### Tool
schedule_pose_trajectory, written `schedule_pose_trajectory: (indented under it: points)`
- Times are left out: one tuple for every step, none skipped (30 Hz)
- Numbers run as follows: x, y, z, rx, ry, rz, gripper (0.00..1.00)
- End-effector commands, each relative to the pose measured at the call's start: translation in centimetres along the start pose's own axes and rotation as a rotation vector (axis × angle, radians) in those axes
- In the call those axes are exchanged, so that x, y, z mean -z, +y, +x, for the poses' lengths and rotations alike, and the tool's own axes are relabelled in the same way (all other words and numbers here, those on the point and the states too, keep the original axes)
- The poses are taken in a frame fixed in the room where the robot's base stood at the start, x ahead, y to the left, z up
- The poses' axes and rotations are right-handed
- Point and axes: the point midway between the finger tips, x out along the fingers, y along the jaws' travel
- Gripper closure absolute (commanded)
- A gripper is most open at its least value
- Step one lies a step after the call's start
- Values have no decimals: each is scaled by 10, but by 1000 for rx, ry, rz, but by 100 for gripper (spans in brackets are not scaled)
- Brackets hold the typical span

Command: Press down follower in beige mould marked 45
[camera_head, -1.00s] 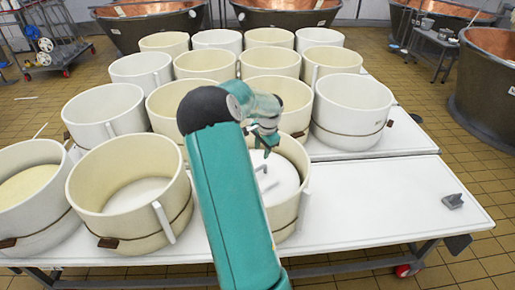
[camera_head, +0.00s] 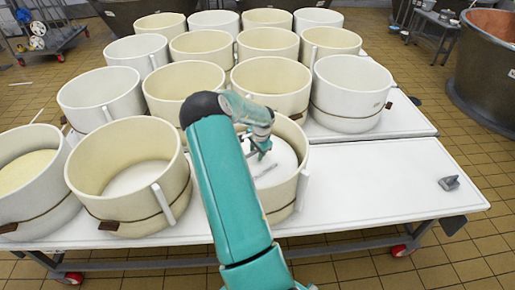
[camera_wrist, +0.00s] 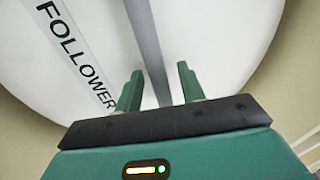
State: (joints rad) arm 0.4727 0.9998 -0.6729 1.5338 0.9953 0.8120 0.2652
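The follower is a white disc (camera_head: 284,160) inside a beige mould (camera_head: 285,205) at the front right of the group. My arm covers the mould's left part, and no number 45 is readable on it. In the wrist view the follower (camera_wrist: 60,80) fills most of the picture, with the word FOLLOWER on a light strip and a grey bar (camera_wrist: 147,45) across it. My gripper (camera_head: 260,152) is over the follower inside the mould's opening. In the wrist view my gripper (camera_wrist: 158,82) is open, its green fingers apart, with the bar running between them. I cannot tell whether they touch it.
A beige mould (camera_head: 108,210) stands close on the left, and several beige and white moulds stand behind. The white table (camera_head: 390,185) is clear on the right except for a small grey object (camera_head: 449,183). Copper vats (camera_head: 490,65) stand beyond.

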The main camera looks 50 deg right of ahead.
Motion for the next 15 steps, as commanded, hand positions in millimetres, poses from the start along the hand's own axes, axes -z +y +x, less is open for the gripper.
schedule_pose_trajectory:
  points:
    - [0,0,0,0,0,0,61]
    - [0,0,0,0,0,0,61]
    - [0,0,0,0,0,0,61]
    - [0,0,0,0,0,0,61]
    - [0,0,0,0,0,0,61]
    - [0,0,0,0,0,0,63]
    - [0,0,0,0,0,0,68]
    - [0,0,0,0,0,0,74]
    - [0,0,0,0,0,0,82]
    - [0,0,0,0,0,0,88]
    - [0,0,0,0,0,0,94]
    - [0,0,0,0,0,0,100]
    - [0,0,0,0,0,0,100]
    - [0,0,0,0,0,0,100]
    - [0,0,0,0,0,0,100]
